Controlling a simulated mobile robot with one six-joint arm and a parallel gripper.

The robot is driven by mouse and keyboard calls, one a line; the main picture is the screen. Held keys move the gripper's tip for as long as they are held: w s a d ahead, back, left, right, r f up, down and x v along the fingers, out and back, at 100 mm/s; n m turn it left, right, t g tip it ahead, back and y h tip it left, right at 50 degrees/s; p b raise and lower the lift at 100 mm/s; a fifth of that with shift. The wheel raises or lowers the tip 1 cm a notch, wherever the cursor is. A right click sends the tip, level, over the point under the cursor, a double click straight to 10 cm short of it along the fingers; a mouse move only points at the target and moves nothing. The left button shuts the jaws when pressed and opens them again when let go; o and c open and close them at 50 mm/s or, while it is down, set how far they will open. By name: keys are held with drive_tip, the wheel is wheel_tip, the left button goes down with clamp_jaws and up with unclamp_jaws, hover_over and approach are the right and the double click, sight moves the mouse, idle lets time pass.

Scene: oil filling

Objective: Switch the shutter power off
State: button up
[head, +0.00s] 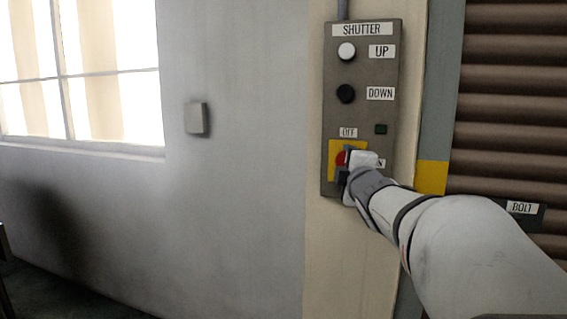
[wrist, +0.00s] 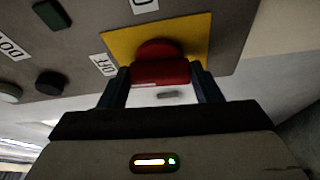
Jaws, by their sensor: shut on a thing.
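The shutter control panel (head: 361,110) is a grey box on the wall. Its red switch knob (head: 340,158) sits on a yellow plate (head: 333,148) at the bottom, with the OFF label (head: 348,132) above it. My gripper (head: 347,157) covers much of the knob and the label on its right. In the wrist view, my gripper (wrist: 160,76) has a dark finger on each side of the red knob (wrist: 160,73), shut on it. The OFF label (wrist: 103,65) is beside the left finger there. I cannot tell which label the knob points to. The small green indicator (head: 381,129) looks dark.
A white UP button (head: 346,52) and a black DOWN button (head: 346,93) sit higher on the panel. The brown slatted shutter (head: 512,100) and a BOLT label (head: 521,208) are at the right. A small wall box (head: 196,118) and window (head: 80,75) are at the left.

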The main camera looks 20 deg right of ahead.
drive_tip(key=shift+n, duration=0.5)
drive_tip(key=o, duration=1)
drive_tip(key=shift+p, duration=0.3)
drive_tip(key=p+v, duration=0.1)
drive_tip(key=v, duration=0.7)
drive_tip(key=shift+r+p, duration=0.2)
drive_tip(key=shift+p, duration=0.2)
